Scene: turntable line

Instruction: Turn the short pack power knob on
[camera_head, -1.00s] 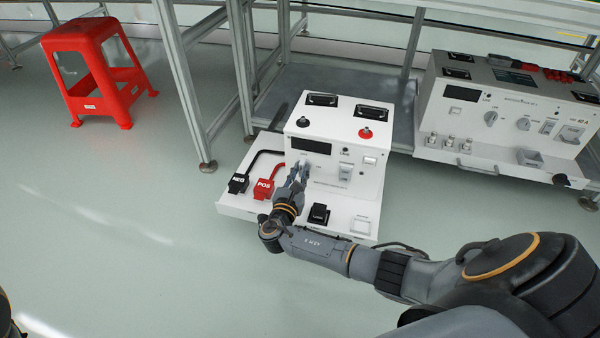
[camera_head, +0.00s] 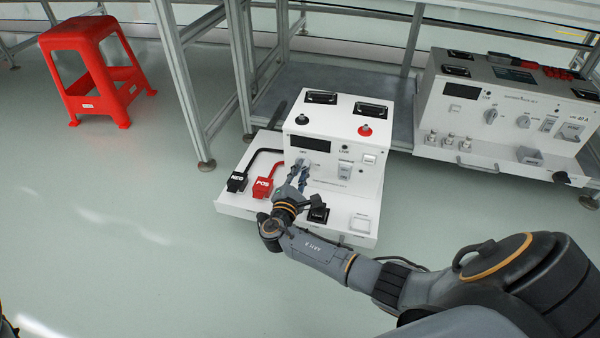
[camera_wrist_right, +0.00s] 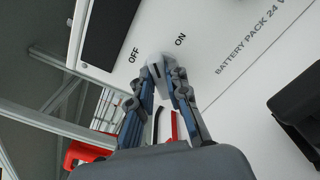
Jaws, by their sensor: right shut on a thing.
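The short pack (camera_head: 325,150) is a white box unit on a low white tray, with a dark display and a front panel. Its grey power knob (camera_wrist_right: 156,64) sits by the OFF and ON labels in the right wrist view. My right gripper (camera_wrist_right: 166,73) is at the panel with its fingers around the knob, shut on it. The fingers hide much of the knob, so I cannot tell its exact setting. In the head view the same gripper (camera_head: 299,169) reaches the panel below the display.
Black NEG (camera_head: 237,182) and red POS (camera_head: 262,187) connectors lie on the tray's left. A wider unit (camera_head: 505,115) stands at the right. A red stool (camera_head: 95,75) is at the upper left. Metal frame legs stand behind; the floor at left is clear.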

